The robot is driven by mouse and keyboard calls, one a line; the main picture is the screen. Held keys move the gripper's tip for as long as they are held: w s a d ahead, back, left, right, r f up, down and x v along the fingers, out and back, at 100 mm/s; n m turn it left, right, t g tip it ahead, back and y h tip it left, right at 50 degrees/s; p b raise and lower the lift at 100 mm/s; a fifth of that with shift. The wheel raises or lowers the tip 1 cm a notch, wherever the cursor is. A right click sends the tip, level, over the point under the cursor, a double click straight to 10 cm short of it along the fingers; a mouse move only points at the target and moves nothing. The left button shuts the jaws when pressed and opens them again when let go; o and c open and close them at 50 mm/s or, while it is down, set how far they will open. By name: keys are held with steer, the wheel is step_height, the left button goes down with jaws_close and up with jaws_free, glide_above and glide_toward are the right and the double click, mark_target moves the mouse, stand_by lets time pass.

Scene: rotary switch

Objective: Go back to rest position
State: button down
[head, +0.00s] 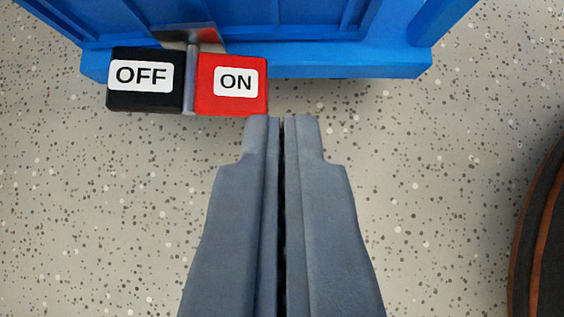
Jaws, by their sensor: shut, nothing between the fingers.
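My gripper (282,120) is shut and empty, pointing up the picture from the bottom middle. Its fingertips are just below and to the right of the red ON block (232,103). In the picture the right fingertip lies clear of it, over the speckled floor; I cannot tell whether the left one touches the block. The rotary switch has a black OFF block (144,102) on the left and the red ON block on the right, with a grey metal pin (190,80) between them.
A blue cabinet or bin (330,62) spans the top, with the switch mounted at its lower left edge. A dark round object with an orange-brown band (545,240) stands at the right edge.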

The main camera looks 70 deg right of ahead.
steer(key=shift+s+a+r, duration=0.1)
steer(key=shift+a+r, duration=0.35)
